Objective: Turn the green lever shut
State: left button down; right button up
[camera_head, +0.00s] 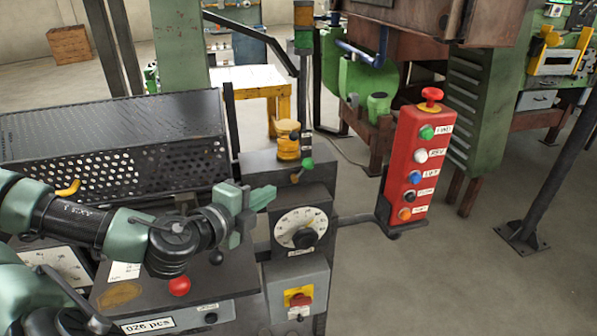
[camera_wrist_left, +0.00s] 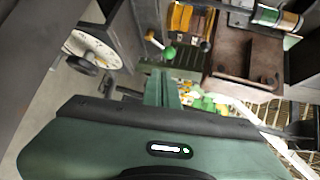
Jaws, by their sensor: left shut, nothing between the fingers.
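The green lever shows as a small green ball knob (camera_head: 308,163) on a short arm, beside a yellow-orange cylindrical fitting (camera_head: 287,142) behind the dial panel. In the left wrist view the green knob (camera_wrist_left: 169,53) sits at the end of a thin rod, beyond the fingers. My left gripper (camera_head: 272,194) is shut and empty. Its fingertips point right, in front of and below the knob in the picture, and appear apart from it. In the left wrist view the closed fingers (camera_wrist_left: 162,88) point up toward the knob. My right gripper is not in view.
A dial panel (camera_head: 301,229) stands just right of my left gripper, with a red-and-yellow switch box (camera_head: 298,299) below. A red push-button station (camera_head: 408,170) is farther right. A perforated black cover (camera_head: 115,130) lies behind my left arm. Open floor lies at the right.

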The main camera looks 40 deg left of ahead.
aim_at(306, 168)
pick_arm(q)
jog(key=p+x, duration=0.1)
jog(key=x, duration=0.3)
jog(key=p+x, duration=0.2)
jog(key=x, duration=0.3)
jog(key=r+p+x, duration=0.1)
jog(key=x, duration=0.4)
jog(key=shift+w+a+p, duration=0.1)
jog(key=shift+a+p, duration=0.1)
jog(key=shift+p, duration=0.2)
